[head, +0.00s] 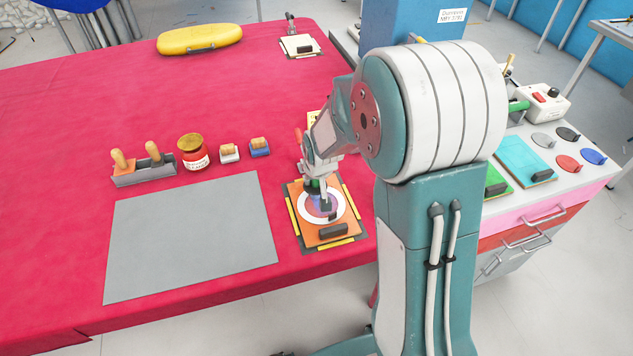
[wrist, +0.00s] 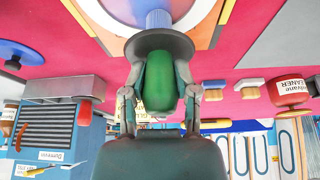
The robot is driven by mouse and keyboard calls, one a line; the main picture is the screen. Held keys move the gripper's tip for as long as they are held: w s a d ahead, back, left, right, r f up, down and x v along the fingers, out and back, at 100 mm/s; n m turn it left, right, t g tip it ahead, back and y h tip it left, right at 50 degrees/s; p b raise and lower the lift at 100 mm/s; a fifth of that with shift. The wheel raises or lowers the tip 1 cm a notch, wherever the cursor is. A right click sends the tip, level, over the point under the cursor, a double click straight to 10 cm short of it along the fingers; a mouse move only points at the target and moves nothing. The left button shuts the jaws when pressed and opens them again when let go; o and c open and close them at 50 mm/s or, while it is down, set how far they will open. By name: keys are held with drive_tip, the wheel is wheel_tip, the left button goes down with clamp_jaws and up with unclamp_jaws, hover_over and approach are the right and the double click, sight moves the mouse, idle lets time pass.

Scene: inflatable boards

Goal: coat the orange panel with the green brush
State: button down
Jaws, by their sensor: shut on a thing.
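The orange panel (head: 310,239) lies on a dark base with yellow edge strips, on the red-covered table. It has a white ring around a purple-blue middle and a dark block near its front edge. My gripper (head: 317,188) is over the panel, shut on the green brush. The brush's green handle (wrist: 160,88) sits between my fingers in the wrist view, below a grey disc. Its pale blue bristles (wrist: 158,18) reach to the panel's round middle, and they appear to touch it. My arm and gripper hide part of the panel.
A grey mat (head: 190,240) lies left of the panel. Behind it are a tool holder (head: 144,177), a red-labelled jar (head: 193,156) and two small brushes (head: 229,152). A yellow board (head: 200,39) lies at the back. A side cabinet (head: 535,215) with pads stands right.

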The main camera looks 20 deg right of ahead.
drive_tip(key=shift+w, duration=1.3)
drive_tip(key=shift+d, duration=0.7)
drive_tip(key=shift+s, duration=4.95)
drive_tip(key=shift+d, duration=0.7)
drive_tip(key=shift+w+f, duration=0.1)
drive_tip(key=shift+w, duration=4.8)
wheel_tip(320, 180, up, 6)
